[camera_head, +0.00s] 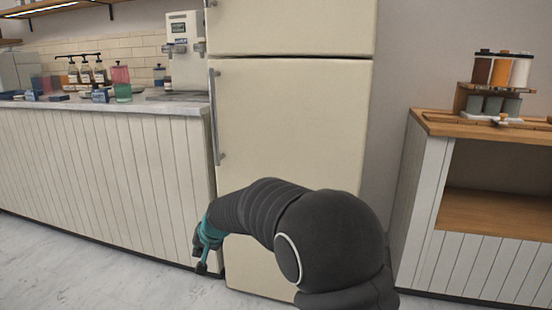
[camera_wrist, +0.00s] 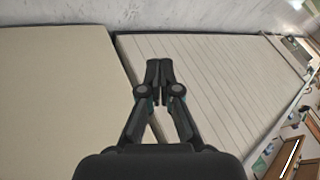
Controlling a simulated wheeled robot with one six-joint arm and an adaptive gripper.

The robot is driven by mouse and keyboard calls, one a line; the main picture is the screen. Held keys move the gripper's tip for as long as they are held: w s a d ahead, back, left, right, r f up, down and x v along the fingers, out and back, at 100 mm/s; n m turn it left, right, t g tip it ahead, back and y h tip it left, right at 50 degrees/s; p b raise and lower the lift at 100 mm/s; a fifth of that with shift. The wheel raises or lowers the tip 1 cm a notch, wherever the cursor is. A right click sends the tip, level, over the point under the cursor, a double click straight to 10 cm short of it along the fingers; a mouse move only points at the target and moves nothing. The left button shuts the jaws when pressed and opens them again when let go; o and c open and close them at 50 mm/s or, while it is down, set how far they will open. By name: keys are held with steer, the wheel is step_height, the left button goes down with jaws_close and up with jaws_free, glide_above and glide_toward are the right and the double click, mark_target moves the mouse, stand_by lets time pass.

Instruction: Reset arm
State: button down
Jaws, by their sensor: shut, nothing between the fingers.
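My arm, dark grey with a teal band near the wrist, reaches forward and bends down to the left in the head view. My gripper (camera_head: 202,268) hangs low in front of the counter's right end and the fridge's lower left edge. In the wrist view my gripper (camera_wrist: 159,64) shows its two dark fingers with their tips together. Nothing is held between them. Whether the gripper touches the counter or fridge front cannot be told.
A cream fridge (camera_head: 290,120) with a long handle (camera_head: 216,118) stands directly ahead. A white panelled counter (camera_head: 100,175) with bottles, a pink-lidded jar and a dispenser (camera_head: 184,40) is left. A wooden-topped cabinet (camera_head: 425,190) with cups is right. Marble floor (camera_head: 70,265) is clear at lower left.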

steer(key=s+d+r+h, duration=0.2)
steer(key=s+d+r, duration=0.1)
steer(key=s+d, duration=0.8)
steer(key=s+d+r+h+p, duration=0.1)
steer(key=s+d+r, duration=0.3)
steer(key=s+d, duration=0.8)
steer(key=s+d+r+h+p, duration=0.1)
steer(key=s+d+r, duration=0.3)
steer(key=s+d, duration=0.8)
steer(key=d+h, duration=0.1)
steer(key=d, duration=0.1)
steer(key=shift+d+m+t+h, duration=0.3)
steer(key=shift+m+t, duration=0.1)
